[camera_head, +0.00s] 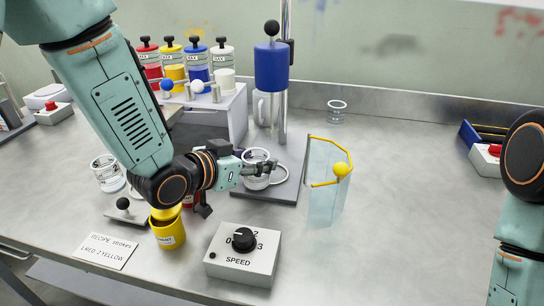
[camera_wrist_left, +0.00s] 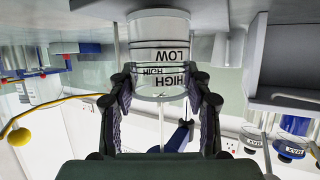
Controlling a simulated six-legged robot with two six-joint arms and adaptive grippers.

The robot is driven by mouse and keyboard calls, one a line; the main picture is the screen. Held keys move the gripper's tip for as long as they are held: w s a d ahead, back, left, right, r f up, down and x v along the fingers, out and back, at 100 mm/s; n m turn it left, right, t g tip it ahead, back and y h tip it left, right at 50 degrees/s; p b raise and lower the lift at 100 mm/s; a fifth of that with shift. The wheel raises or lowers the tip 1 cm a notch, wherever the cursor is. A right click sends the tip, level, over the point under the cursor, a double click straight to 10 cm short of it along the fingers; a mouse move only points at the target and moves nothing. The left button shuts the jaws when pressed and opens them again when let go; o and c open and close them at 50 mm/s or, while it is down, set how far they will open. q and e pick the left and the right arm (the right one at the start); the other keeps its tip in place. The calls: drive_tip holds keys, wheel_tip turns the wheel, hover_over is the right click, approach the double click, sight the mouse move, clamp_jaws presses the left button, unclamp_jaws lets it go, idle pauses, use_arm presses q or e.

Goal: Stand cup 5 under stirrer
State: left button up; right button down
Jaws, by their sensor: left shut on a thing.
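My left gripper (camera_head: 266,168) is shut on a clear cup (camera_head: 256,158), its fingers on either side of the wall. The left wrist view shows the same cup (camera_wrist_left: 160,40) upside down, with HIGH and LOW lines, between the fingertips (camera_wrist_left: 160,88). No number is readable on it. The stirrer (camera_head: 272,65) is a blue cylinder with a black knob on a metal post. The cup is below it, at the dark base plate (camera_head: 285,188); I cannot tell whether it touches the plate. My right gripper is out of view.
A clear guard with a yellow rim (camera_head: 330,190) stands close right of the plate. In front are the SPEED box (camera_head: 240,258), a yellow pot (camera_head: 168,232) and a recipe card (camera_head: 104,250). Another clear cup (camera_head: 107,174) stands left; a small glass (camera_head: 337,112) stands behind. The right-hand tabletop is mostly clear.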

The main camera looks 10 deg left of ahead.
sight(264, 155)
use_arm(q)
drive_tip(key=shift+w+d, duration=0.3)
drive_tip(key=shift+w, duration=0.5)
drive_tip(key=w+d, duration=0.1)
drive_tip(key=w, duration=0.2)
drive_tip(key=shift+d, duration=0.4)
drive_tip(key=shift+w+f+b, duration=0.1)
drive_tip(key=shift+f+b, duration=0.3)
drive_tip(key=shift+f, duration=0.3)
drive_tip(key=shift+a, duration=0.1)
drive_tip(key=o, duration=1.3)
drive_tip(key=shift+f, duration=0.1)
